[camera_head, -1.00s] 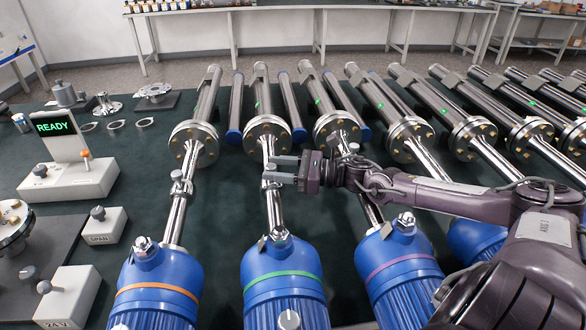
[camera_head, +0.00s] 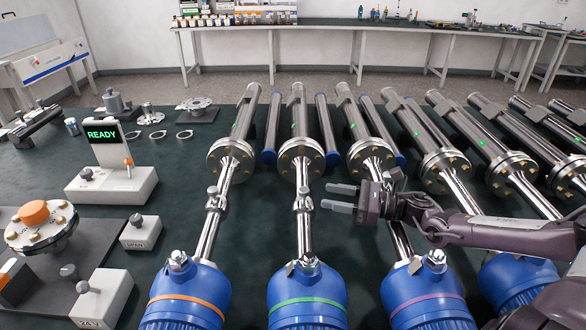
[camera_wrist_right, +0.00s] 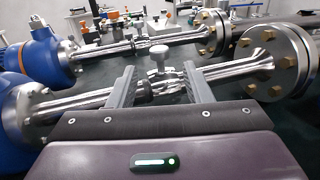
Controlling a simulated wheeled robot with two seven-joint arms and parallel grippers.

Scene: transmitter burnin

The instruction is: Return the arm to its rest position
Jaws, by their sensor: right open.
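My right arm (camera_head: 480,230) comes in from the right over the bench. Its gripper (camera_head: 328,198) is open, with both fingers pointing left and nothing held. The fingertips are just right of the knobbed valve (camera_head: 303,200) on the pipe of the green-banded blue transmitter (camera_head: 307,292); a small gap shows in the head view. In the right wrist view, the open gripper (camera_wrist_right: 160,76) has the valve knob (camera_wrist_right: 158,54) showing beyond and between its fingers. My left gripper is out of view.
An orange-banded transmitter (camera_head: 187,292) and a purple-banded one (camera_head: 426,290) stand on either side, with flanged pipes behind. A READY display (camera_head: 103,134), a SPAN block (camera_head: 140,233) and a flange with an orange knob (camera_head: 34,212) are at left. Bare green bench (camera_head: 255,225) lies between pipes.

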